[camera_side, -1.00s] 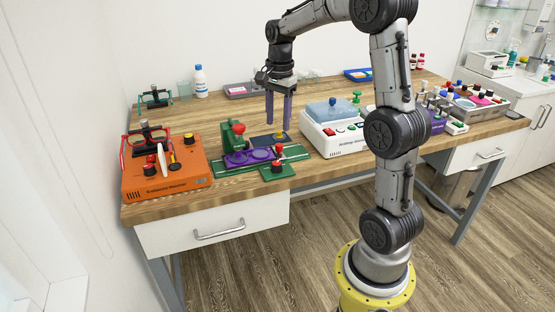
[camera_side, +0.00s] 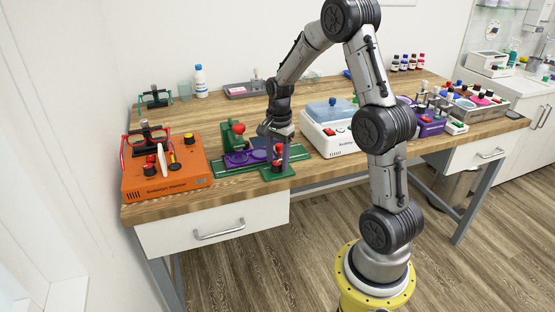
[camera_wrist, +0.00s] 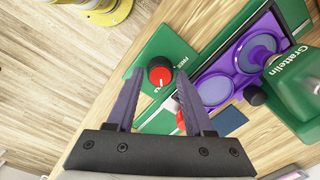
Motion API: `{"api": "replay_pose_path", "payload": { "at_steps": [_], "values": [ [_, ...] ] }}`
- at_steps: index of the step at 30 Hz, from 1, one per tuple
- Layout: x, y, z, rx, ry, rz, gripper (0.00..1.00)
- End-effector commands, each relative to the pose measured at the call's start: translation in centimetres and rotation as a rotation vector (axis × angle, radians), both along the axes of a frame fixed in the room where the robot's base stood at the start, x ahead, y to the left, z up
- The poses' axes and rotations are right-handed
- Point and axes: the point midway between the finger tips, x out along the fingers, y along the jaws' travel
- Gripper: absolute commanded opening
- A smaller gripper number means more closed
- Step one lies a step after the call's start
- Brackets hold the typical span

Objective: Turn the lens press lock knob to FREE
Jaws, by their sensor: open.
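The lens press (camera_side: 232,138) is green, with a purple lens holder (camera_side: 243,158) on its base. The lock knob (camera_wrist: 160,72) is red and black and stands on a green plate (camera_wrist: 165,50) at the press's front right; the knob also shows in the side view (camera_side: 277,167). The word FREE is printed right of it in the wrist view; which way the knob points is unclear. My gripper (camera_wrist: 152,82) is open, its two purple fingers reaching down on either side of the knob. I cannot tell whether either finger touches it. The side view (camera_side: 279,155) shows the gripper low over the knob.
A red-tipped part (camera_wrist: 181,120) is close beside the right finger. A dark blue pad (camera_wrist: 228,121) lies by the press. An orange warmer (camera_side: 165,180) stands left, and a white box with a blue lid (camera_side: 330,125) stands right. The table edge is just in front.

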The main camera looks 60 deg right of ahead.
Motion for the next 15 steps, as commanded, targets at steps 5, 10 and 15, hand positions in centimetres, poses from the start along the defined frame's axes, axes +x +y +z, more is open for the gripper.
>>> {"api": "replay_pose_path", "payload": {
  "at_steps": [5, 10, 15],
  "values": [
    [-0.01, 0.01, -0.21, 0.000, 0.001, 0.000, 0.52],
    [-0.01, 0.01, -0.18, 0.000, 0.001, 0.000, 0.43],
    [-0.01, 0.01, -0.16, 0.000, 0.000, 0.000, 0.13]
  ]
}}
